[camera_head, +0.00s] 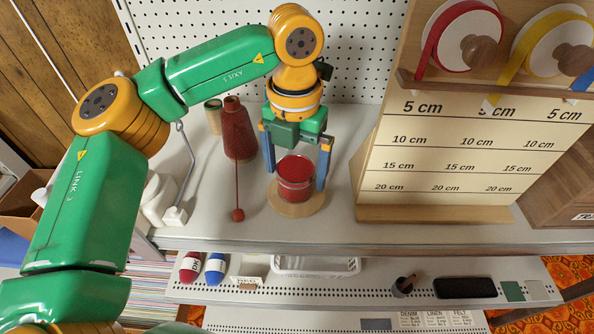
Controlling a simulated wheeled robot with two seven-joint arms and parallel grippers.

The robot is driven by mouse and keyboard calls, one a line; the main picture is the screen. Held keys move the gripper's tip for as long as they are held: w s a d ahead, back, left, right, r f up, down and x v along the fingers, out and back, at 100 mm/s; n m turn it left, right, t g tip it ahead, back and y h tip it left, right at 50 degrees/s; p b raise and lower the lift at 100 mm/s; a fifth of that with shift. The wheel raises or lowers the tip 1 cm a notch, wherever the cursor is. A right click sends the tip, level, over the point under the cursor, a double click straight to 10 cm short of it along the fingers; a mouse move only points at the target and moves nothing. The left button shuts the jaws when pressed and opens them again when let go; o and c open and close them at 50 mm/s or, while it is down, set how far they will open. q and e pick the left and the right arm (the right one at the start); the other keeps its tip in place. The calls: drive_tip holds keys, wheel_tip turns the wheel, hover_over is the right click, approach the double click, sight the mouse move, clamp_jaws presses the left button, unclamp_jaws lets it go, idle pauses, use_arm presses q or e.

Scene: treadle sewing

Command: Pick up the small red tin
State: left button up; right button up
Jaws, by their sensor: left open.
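The small red tin (295,178) stands upright on a round wooden base (299,208) on the grey worktop. It has a red top and a metallic-looking rim. My left gripper (296,178) points down over the tin, with its blue fingers apart, one on each side of it. I cannot tell whether the fingers touch the tin. My right gripper is not in view.
A wooden ribbon rack with a length chart (450,150) stands close right. A pegboard (355,45) is behind. A lower shelf (420,295) holds small items.

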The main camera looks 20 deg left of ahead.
use_arm(q)
wheel_tip(320, 180, down, 2)
drive_tip(key=shift+f, duration=0.25)
drive_tip(key=shift+w+f, duration=0.2)
drive_tip(key=shift+r, duration=0.1)
drive_tip(key=c, duration=1.2)
